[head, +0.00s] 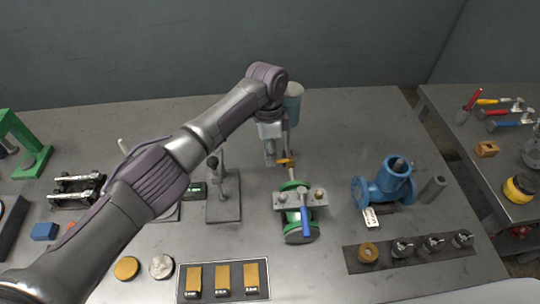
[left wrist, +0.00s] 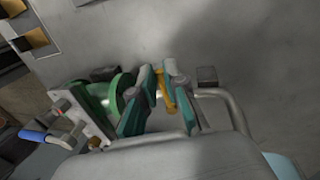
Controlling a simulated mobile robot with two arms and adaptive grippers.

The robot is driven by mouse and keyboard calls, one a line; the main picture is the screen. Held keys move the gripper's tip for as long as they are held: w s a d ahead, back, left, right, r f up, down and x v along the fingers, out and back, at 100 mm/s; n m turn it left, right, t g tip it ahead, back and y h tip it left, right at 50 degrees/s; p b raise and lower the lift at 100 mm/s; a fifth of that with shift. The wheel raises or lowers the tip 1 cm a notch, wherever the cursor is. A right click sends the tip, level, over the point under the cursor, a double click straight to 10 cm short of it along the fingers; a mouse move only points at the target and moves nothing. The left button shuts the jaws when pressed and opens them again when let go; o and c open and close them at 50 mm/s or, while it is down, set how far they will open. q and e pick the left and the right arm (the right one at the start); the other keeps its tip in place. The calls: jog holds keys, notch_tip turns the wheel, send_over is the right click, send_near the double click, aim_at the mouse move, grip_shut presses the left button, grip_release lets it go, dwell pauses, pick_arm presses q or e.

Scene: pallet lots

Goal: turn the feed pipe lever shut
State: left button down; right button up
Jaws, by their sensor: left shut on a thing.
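The green feed pipe (head: 297,236) stands near the middle of the bench, with a grey plate across it and a blue-handled lever (head: 305,221) on its front side. A yellow lever (head: 285,161) sits at the pipe's far end. My left gripper (head: 277,159) reaches down to it from behind. In the left wrist view, my left gripper (left wrist: 160,100) has its teal pads on either side of the yellow lever (left wrist: 166,90) and is shut on it. The green pipe (left wrist: 125,88) and blue handle (left wrist: 34,136) lie to the left there. My right gripper is not in view.
A blue flanged valve body (head: 388,186) stands to the right, a grey stand (head: 223,203) to the left. A tray of brass blocks (head: 222,280) and a dark strip with fittings (head: 410,250) lie in front. A side table (head: 490,170) holds hammers.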

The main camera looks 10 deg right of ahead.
pick_arm(q)
jog(key=c, duration=1.2)
grip_release()
notch_tip(320, 180, up, 10)
jog(key=shift+r, duration=0.1)
